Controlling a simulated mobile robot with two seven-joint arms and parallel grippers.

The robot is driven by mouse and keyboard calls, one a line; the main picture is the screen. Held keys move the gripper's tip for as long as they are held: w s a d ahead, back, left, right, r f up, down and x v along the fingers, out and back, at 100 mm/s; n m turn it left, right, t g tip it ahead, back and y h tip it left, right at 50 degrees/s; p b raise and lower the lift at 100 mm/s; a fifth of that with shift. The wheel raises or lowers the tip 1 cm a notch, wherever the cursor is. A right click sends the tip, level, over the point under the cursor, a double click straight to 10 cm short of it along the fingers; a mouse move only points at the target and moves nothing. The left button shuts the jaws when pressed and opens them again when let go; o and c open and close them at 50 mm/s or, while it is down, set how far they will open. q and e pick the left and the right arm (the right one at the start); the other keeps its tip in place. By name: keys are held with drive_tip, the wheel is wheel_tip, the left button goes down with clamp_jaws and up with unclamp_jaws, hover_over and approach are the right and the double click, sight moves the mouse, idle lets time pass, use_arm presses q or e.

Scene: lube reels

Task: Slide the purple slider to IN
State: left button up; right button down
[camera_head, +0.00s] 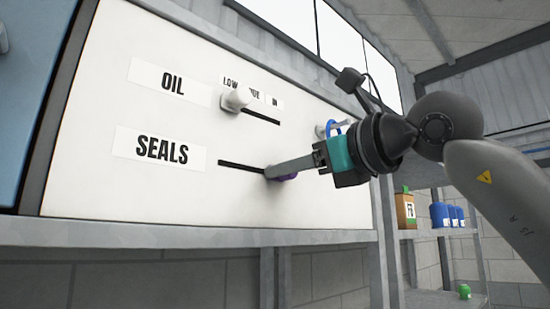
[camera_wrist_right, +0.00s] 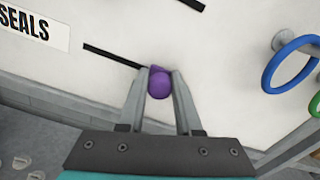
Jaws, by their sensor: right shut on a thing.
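The purple slider (camera_wrist_right: 160,84) sits at the right end of its dark slot (camera_wrist_right: 110,55) in the right wrist view. In the head view the purple slider (camera_head: 288,177) shows only partly, behind my gripper's fingers. My right gripper (camera_wrist_right: 160,88) has its two fingers on either side of the slider and is shut on it. In the head view my right gripper (camera_head: 272,172) reaches in from the right to the panel. The SEALS label (camera_head: 161,149) is left of the slot. The IN label (camera_head: 275,101) is above the upper slot. My left gripper is not in view.
A white slider knob (camera_head: 236,99) stands on the upper slot beside the OIL label (camera_head: 171,84). A blue ring (camera_wrist_right: 290,64) and a green ring (camera_wrist_right: 314,103) hang at the right of the panel. Shelves at right hold a tan can (camera_head: 405,210) and blue containers (camera_head: 440,214).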

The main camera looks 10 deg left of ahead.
drive_tip(key=c, duration=0.6)
unclamp_jaws()
drive_tip(key=shift+w+d, duration=0.2)
drive_tip(key=b+v, duration=0.3)
drive_tip(key=v, duration=1.2)
drive_tip(key=shift+s+b, duration=0.15)
drive_tip(key=shift+b, duration=0.25)
